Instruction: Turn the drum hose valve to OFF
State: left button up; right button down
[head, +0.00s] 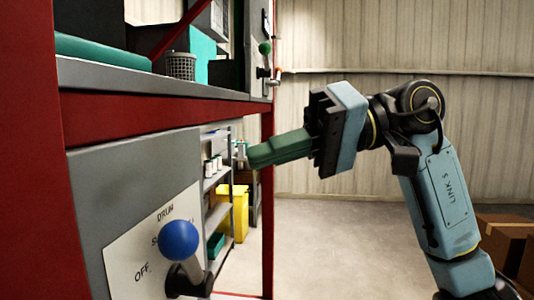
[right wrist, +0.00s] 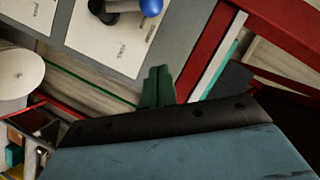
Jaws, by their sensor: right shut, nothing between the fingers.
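The drum hose valve has a blue ball knob (head: 179,240) on a short grey lever, mounted on a white label plate (head: 128,262) marked DRUM and OFF. The lever leans up and to the left from its dark pivot; OFF is printed at the plate's lower left. In the right wrist view the blue knob (right wrist: 151,7) shows at the top edge, partly cut off. My right gripper (head: 252,158), with green fingers, is shut and empty, up and to the right of the knob and apart from it. It also shows in the right wrist view (right wrist: 158,72). My left gripper is not in view.
A red frame post (head: 30,150) stands at the left, and a red beam (head: 150,115) runs above the valve panel. A wire basket (head: 181,66) sits on the upper shelf. Behind are shelves and a yellow bin (head: 240,210). Cardboard boxes (head: 505,240) stand at the right.

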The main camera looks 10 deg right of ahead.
aim_at(184, 262)
jog(key=p+x, duration=0.1)
jog(key=x, duration=0.6)
jog(key=shift+a, duration=0.35)
jog(key=shift+s+f+p, duration=0.35)
jog(key=shift+s+f, duration=0.4)
jog(key=shift+s, duration=0.2)
jog(key=shift+s+d+f, duration=0.15)
jog(key=shift+s+f, duration=0.2)
jog(key=shift+s, duration=0.2)
jog(key=shift+s+f, duration=0.1)
jog(key=shift+f, duration=0.05)
